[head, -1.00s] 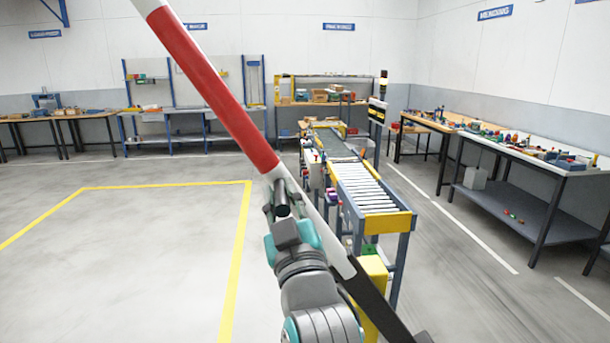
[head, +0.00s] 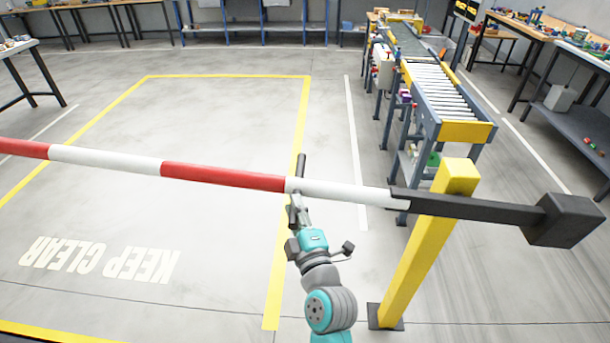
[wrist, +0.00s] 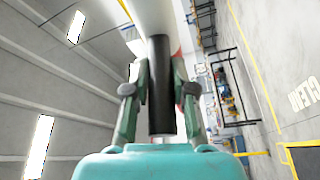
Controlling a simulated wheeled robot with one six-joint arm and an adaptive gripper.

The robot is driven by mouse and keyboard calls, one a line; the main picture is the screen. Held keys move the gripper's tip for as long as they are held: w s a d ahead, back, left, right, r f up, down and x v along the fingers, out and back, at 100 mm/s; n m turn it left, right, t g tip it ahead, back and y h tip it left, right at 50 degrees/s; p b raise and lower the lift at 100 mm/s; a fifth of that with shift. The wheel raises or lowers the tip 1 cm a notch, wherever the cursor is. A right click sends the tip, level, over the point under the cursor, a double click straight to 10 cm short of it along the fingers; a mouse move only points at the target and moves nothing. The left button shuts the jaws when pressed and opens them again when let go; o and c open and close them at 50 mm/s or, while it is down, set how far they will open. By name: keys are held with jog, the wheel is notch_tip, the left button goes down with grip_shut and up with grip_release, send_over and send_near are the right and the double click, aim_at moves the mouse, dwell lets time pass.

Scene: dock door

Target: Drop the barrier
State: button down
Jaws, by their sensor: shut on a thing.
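The barrier's red and white boom (head: 225,176) lies almost level across the head view, sloping slightly down to the right. Its black rear arm (head: 465,206) passes the top of the yellow post (head: 425,240) and ends in a black counterweight block (head: 565,220). A black handle (head: 301,162) sticks out from the boom near a red-white joint. My gripper (head: 295,208) is at this handle, close against the boom. In the wrist view the black handle (wrist: 161,75) stands between the two fingers, which are shut on it; the pale boom (wrist: 160,18) is just beyond.
A yellow floor outline (head: 230,76) and "KEEP CLEAR" lettering (head: 100,262) lie beneath the boom. A roller conveyor (head: 437,90) stands behind the post. Workbenches (head: 560,60) line the right and back. The floor inside the outline is clear.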

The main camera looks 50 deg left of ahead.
jog(key=shift+f+n, duration=0.5)
jog(key=shift+f, duration=0.9)
jog(key=shift+f+n, duration=0.5)
jog(key=shift+f, duration=0.9)
jog(key=shift+f, duration=0.2)
jog(key=c, duration=1)
grip_release()
jog(key=shift+f, duration=0.1)
jog(key=shift+s+d, duration=0.1)
jog(key=v, duration=1.1)
jog(key=shift+d+r, duration=0.35)
jog(key=shift+d, duration=0.05)
